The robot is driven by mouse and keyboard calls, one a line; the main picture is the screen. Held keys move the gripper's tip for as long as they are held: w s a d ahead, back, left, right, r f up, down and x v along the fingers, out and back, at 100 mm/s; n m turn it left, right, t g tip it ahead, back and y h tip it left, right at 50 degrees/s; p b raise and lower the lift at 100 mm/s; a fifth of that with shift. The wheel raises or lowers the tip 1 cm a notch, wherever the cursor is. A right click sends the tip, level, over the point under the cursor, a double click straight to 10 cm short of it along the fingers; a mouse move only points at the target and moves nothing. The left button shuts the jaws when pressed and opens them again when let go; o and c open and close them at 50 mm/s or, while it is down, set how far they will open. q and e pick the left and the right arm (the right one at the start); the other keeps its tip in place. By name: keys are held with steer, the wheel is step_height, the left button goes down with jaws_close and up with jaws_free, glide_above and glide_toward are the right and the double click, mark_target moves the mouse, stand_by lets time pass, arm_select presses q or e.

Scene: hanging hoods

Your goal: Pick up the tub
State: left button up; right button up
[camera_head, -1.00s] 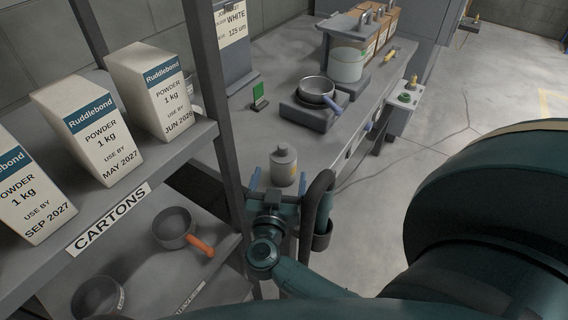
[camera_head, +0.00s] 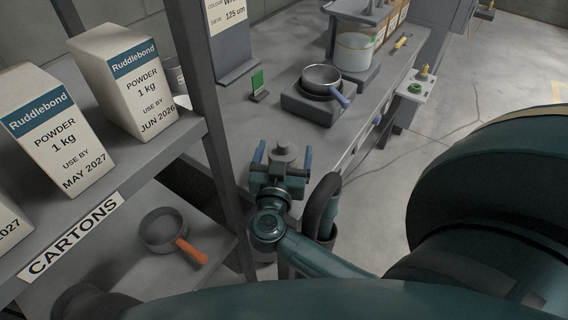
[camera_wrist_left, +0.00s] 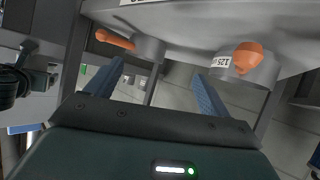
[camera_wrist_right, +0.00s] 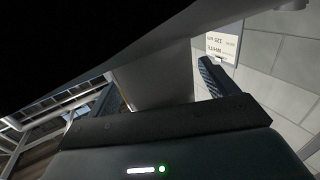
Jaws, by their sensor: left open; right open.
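A grey lidded tub with a knob (camera_head: 284,153) stands on the near end of the grey bench in the head view. My right gripper (camera_head: 284,161) is open, with its blue fingers on either side of the tub as seen from the head. It hides most of the tub's body, and I cannot tell whether the fingers touch it. In the right wrist view, a plain grey-brown surface (camera_wrist_right: 155,75) fills the gap between the fingers; it may be the tub's side. My left gripper (camera_wrist_left: 152,88) is open and empty in the left wrist view, facing pans with orange handles.
A rack with cartons (camera_head: 52,128) stands left of the right gripper, its upright (camera_head: 222,150) close by. A pan (camera_head: 163,230) with an orange handle is on the lower shelf. A pot (camera_head: 321,79) sits on a hotplate farther along the bench. Bench space before it is clear.

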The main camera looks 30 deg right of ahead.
steer(key=shift+s+a+r, duration=0.1)
steer(key=shift+c, duration=0.8)
steer(key=c, duration=0.7)
arm_select(q)
steer(key=shift+s+a, duration=0.2)
arm_select(e)
steer(key=shift+r, duration=0.55)
step_height(320, 180, up, 11)
steer(key=p, duration=0.4)
steer(key=shift+r, duration=0.1)
arm_select(q)
steer(key=shift+s+a+r+g+y+p, duration=0.15)
steer(key=shift+a+r+y+p, duration=0.2)
steer(key=shift+p, duration=0.35)
steer(key=shift+s+a+r+g+y+p, duration=0.1)
steer(key=shift+a+r+g+p, duration=0.1)
steer(key=shift+a+r+p, duration=0.35)
steer(key=shift+s+a+r+g+y+p, duration=0.2)
steer(key=shift+r+y+p, duration=0.1)
steer(key=shift+p, duration=0.5)
arm_select(e)
steer(key=shift+r, duration=7.85)
